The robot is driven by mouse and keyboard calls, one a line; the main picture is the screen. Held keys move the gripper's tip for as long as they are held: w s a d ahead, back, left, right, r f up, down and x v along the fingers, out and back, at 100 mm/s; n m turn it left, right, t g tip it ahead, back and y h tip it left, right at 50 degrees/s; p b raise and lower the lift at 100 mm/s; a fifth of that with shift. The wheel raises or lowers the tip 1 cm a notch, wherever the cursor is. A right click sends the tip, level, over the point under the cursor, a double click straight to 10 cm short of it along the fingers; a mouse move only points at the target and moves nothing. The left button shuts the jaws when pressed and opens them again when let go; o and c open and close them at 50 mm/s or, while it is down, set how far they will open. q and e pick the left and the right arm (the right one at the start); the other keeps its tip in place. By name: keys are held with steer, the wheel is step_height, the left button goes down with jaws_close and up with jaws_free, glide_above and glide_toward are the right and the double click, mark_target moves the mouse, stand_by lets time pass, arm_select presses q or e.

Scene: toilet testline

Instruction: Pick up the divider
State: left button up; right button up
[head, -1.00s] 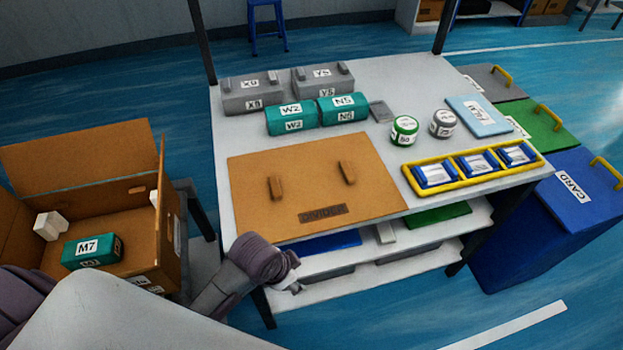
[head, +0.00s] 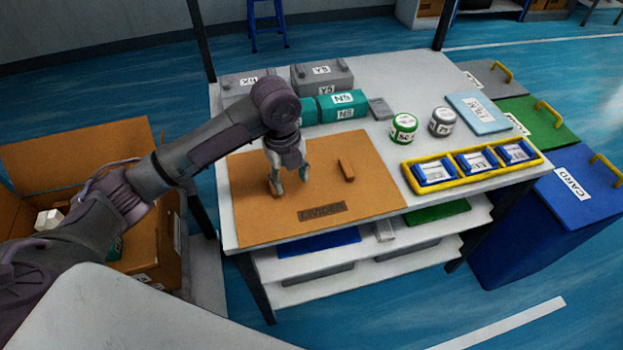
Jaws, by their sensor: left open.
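The divider (head: 375,200) is a flat brown board lying on the white table, with a dark label reading "DIVIDER" near its front edge. It has two raised brown handles: the right handle (head: 346,169) is in plain view, and the left handle (head: 275,187) is partly covered by my gripper. My left gripper (head: 289,184) points down over the left part of the divider, its open fingers at the left handle. I cannot tell whether they touch it. My right gripper is not in view.
Teal boxes (head: 343,106) and grey boxes (head: 322,76) stand behind the divider. Two round jars (head: 404,128) and a yellow tray (head: 477,168) with blue-edged packs are to the right. An open cardboard box (head: 95,150) stands left, partly behind my arm.

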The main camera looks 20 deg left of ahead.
arm_select(q)
steer(key=w+a+r+m, duration=0.2)
steer(key=w+a+r, duration=0.1)
steer(key=a+r, duration=0.3)
steer(key=shift+m+g+y, duration=0.3)
step_height(320, 180, down, 8)
steer(key=shift+r, duration=0.1)
steer(key=shift+f+p, duration=0.75)
steer(key=shift+f, duration=2)
jaws_close()
